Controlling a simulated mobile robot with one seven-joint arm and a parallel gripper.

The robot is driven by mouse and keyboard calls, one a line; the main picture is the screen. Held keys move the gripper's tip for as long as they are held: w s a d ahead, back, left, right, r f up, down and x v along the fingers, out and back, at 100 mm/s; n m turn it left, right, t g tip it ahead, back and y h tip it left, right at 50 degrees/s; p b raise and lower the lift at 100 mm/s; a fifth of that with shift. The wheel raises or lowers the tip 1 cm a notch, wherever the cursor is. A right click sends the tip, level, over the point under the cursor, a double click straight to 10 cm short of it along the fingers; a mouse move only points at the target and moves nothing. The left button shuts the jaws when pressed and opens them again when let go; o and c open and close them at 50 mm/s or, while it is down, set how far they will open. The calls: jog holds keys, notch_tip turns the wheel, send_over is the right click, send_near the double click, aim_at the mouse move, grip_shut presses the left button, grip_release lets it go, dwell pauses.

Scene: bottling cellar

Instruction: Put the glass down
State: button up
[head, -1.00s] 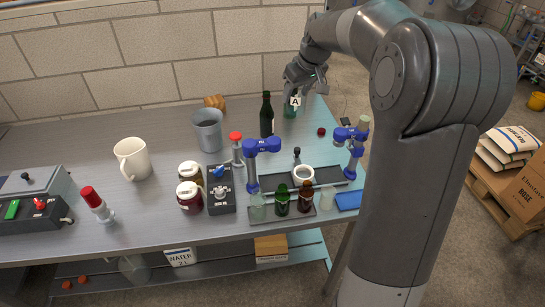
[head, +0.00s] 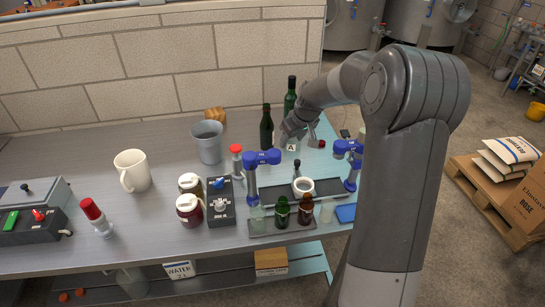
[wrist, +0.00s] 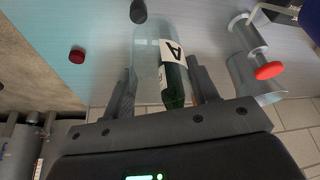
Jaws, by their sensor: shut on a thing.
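The glass (head: 291,148) is clear and bears a white label with a black A. My gripper (head: 297,132) is shut on it at the far right part of the bench. In the wrist view the glass (wrist: 147,50) stands out between the two fingers of my gripper (wrist: 160,88), with a dark green bottle (wrist: 176,90) showing beyond or through it. I cannot tell whether the glass's base touches the bench top (head: 150,215).
A dark green bottle (head: 266,128) stands just left of the glass, and a taller one (head: 290,97) behind it. A red cap (head: 321,144) lies to the right. A black-knobbed post (head: 297,172) and blue clamps (head: 262,158) stand in front. A grey bucket (head: 208,143) is further left.

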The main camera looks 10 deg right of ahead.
jog(key=shift+w+a+f, duration=0.6)
jog(key=shift+a+f, duration=0.4)
jog(key=shift+f, duration=0.35)
jog(key=shift+w+a+f, duration=0.55)
jog(key=shift+a+f, duration=0.45)
jog(key=shift+f, duration=0.35)
jog(key=shift+w+a+f, duration=0.6)
jog(key=shift+a+f, duration=0.4)
jog(key=shift+f, duration=0.35)
jog(key=shift+f, duration=0.1)
jog(key=o, duration=1)
